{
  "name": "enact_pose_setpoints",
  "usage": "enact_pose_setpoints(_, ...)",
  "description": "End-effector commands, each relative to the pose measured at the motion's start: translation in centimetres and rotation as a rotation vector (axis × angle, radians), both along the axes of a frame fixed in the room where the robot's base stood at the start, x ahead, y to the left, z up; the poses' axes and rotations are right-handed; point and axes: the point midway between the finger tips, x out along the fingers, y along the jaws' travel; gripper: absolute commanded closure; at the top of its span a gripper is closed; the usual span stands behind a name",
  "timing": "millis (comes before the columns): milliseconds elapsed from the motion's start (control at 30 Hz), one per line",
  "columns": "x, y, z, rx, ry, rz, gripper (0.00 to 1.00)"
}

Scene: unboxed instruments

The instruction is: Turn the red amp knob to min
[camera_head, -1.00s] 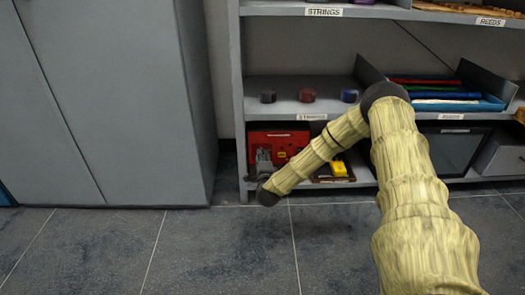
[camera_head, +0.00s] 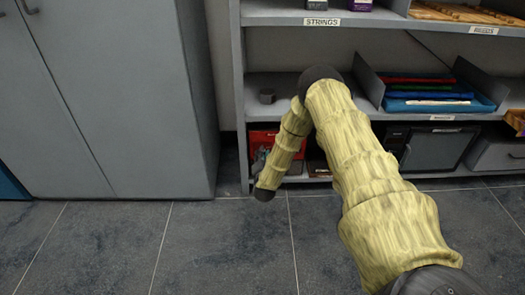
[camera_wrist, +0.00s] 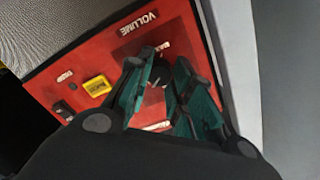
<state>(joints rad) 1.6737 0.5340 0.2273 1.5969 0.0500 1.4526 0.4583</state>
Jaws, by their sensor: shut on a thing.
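The red amp (camera_head: 262,138) is on the lower shelf in the head view, largely hidden by my arm. Its red panel (camera_wrist: 60,48) fills much of the wrist view, with a VOLUME label (camera_wrist: 139,23) and smaller white labels around the knob. My gripper (camera_wrist: 160,76) is at the panel, its green fingers closed around the dark knob (camera_wrist: 158,73), which shows only in part between them. The knob's pointer is not readable. In the head view my gripper (camera_head: 261,158) is a small grey shape before the amp.
A yellow block (camera_wrist: 97,86) and a dark part (camera_wrist: 63,109) sit on the panel. A grey cabinet (camera_head: 100,100) stands left; the floor in front is clear.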

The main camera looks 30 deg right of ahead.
Motion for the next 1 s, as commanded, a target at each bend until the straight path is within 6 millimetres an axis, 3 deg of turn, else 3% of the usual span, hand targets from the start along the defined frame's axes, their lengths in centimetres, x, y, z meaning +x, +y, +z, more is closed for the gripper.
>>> enact_pose_setpoints(1000,0.02,0.34,-0.16,-0.74,0.456,0.004,1.0)
